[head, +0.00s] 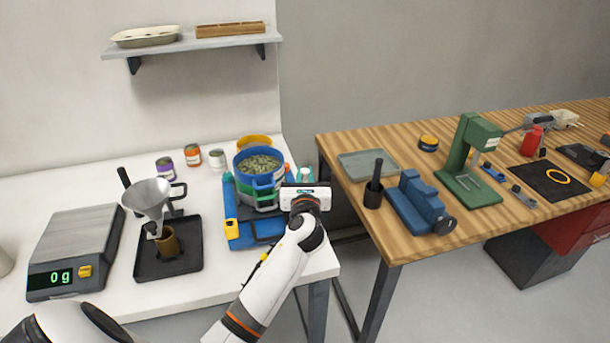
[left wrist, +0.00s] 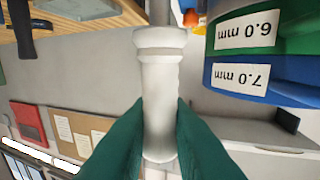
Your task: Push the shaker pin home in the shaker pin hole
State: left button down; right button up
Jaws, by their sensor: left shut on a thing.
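My left gripper (head: 305,176) is at the right side of the blue sieve shaker (head: 232,203). In the left wrist view its green fingers (left wrist: 160,135) are shut on the pale shaker pin (left wrist: 160,85), around its thick ribbed handle. A thinner grey shaft (left wrist: 159,12) runs from the handle to the top edge of that view. In the head view the gripper hides the pin. The shaker pin hole is not visible, so I cannot tell how deep the pin sits. My right gripper is not in view.
Stacked sieves (head: 260,182) hold greenish material; the wrist view shows their 7.0 mm label (left wrist: 241,77). A black tray (head: 190,262) with a funnel and a scale (head: 75,250) stand left. A wooden bench (head: 400,250) stands right, across a gap.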

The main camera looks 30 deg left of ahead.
pick_arm(q)
jog(key=shift+p, duration=0.3)
dwell(0.4)
jog(key=shift+p, duration=0.6)
dwell(0.8)
jog(key=shift+f+b, duration=1.7)
jog(key=shift+f, duration=0.7)
jog(key=c, duration=1.3)
grip_release()
jog(key=shift+s+d, duration=0.1)
jog(key=shift+s, duration=0.05)
jog(key=b+v, duration=0.1)
jog(key=v, duration=1)
jog(key=shift+s+d, duration=0.25)
jog(key=shift+d, duration=0.05)
